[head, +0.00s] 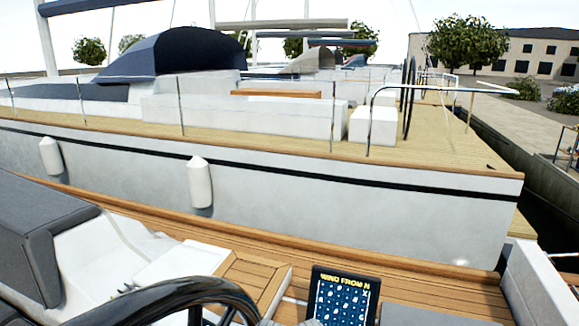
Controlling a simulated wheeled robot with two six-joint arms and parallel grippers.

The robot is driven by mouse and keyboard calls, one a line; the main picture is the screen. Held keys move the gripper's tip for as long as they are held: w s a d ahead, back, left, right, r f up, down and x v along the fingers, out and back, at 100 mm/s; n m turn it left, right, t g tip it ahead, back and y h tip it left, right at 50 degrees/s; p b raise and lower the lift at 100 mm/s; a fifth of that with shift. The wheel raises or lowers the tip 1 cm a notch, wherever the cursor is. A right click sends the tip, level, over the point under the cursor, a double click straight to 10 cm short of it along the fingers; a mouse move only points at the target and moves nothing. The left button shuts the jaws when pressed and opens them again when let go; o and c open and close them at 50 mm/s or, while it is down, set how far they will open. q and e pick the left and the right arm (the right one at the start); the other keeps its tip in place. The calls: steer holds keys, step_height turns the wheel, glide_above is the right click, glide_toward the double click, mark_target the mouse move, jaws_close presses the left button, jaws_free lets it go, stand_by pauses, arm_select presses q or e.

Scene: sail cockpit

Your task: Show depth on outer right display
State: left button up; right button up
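A dark panel (342,296) with yellow lettering "WIND FROM N" and a blue grid of pale marks stands at the bottom middle of the head view. Its lower edge is cut off by the frame. I cannot tell whether it is one of the displays. No depth reading is visible. Part of a black curved rim (165,298), seemingly a steering wheel, shows at the bottom left. Neither of my grippers can be made out in this view.
Teak side deck (440,292) and a grey cushioned seat back (40,235) are close by. A neighbouring white yacht (350,215) with hanging fenders (200,183) lies alongside. A stone quay (515,115) is at the right.

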arm_select(q)
jaws_close()
stand_by(0.3)
stand_by(1.0)
